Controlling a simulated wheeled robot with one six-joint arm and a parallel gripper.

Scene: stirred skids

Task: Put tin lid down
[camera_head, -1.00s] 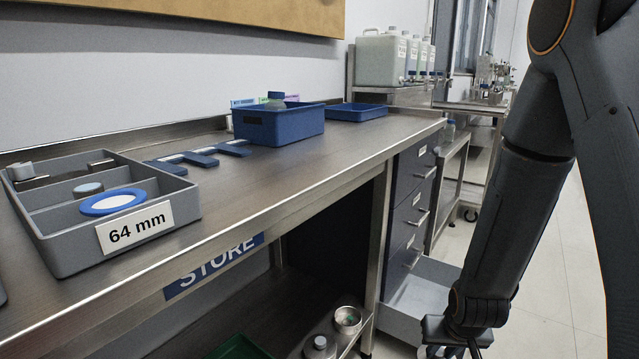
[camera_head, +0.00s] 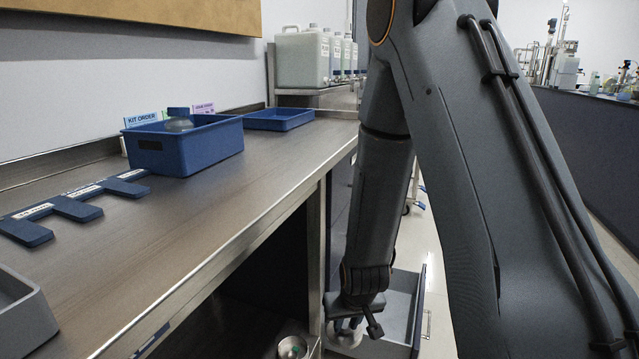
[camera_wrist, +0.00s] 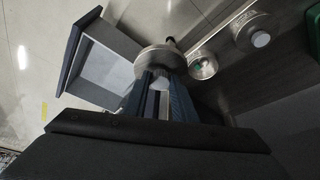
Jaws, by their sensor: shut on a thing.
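The tin lid (camera_wrist: 152,58) is a round, dull metal disc with a pale knob. In the wrist view my gripper (camera_wrist: 162,80) is shut on the knob, and the lid is at the fingertips. In the head view my gripper (camera_head: 348,324) hangs low beside the bench's end, with the lid (camera_head: 344,339) partly hidden below it. An open tin (camera_wrist: 202,67) with something green inside stands just right of the lid in the wrist view. The open tin (camera_head: 293,347) also shows on the lower shelf in the head view.
A grey drawer (camera_head: 401,306) stands pulled out beside my gripper. Another tin with a pale-knobbed top (camera_wrist: 252,32) stands past the open one; a green tray (camera_wrist: 314,32) is at the right edge. The bench top (camera_head: 190,205) carries a blue bin (camera_head: 185,150) and has bare room.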

